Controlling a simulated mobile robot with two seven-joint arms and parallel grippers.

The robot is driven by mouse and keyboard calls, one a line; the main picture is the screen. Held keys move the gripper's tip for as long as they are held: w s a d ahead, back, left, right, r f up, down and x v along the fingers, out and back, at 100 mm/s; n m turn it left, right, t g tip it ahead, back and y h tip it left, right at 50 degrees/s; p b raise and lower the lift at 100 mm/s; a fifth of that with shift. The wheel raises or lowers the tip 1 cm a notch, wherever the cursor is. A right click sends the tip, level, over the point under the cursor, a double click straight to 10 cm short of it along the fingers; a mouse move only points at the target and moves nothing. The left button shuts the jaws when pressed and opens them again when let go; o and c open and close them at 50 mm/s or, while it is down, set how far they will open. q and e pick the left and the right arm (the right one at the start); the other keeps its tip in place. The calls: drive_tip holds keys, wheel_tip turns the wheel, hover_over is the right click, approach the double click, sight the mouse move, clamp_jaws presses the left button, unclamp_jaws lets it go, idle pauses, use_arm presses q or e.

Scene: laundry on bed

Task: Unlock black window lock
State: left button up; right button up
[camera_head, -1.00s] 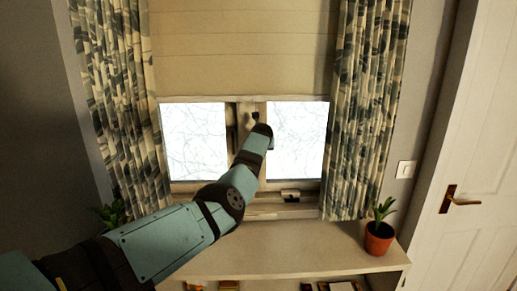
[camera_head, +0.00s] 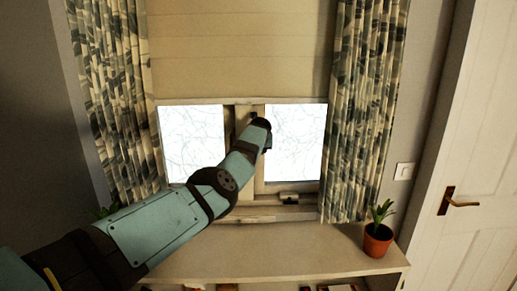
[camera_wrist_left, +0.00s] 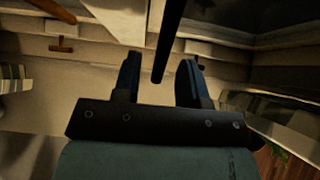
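The black window lock (camera_head: 253,115) shows only as a small dark part on the window's centre post in the head view; my arm hides most of that area. My left gripper (camera_head: 266,127) is at the centre post, just right of and below this dark part. In the left wrist view its two fingers (camera_wrist_left: 161,58) are apart. A long black bar (camera_wrist_left: 168,42), which looks like the lock's handle, comes down from the top edge into the gap between them. I see no clear contact with either finger. My right gripper is in neither view.
Patterned curtains (camera_head: 364,110) hang at both sides of the window, with a blind (camera_head: 240,50) above. A latch (camera_head: 289,199) sits on the lower right frame. A potted plant (camera_head: 378,239) stands on the shelf (camera_head: 290,255). A white door (camera_head: 480,150) is at the right.

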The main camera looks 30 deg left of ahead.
use_arm(q)
drive_tip(key=shift+r, duration=0.2)
drive_tip(key=b+v, duration=0.2)
drive_tip(key=v, duration=1.1)
drive_tip(key=shift+s+r, duration=0.2)
drive_tip(key=shift+d, duration=0.15)
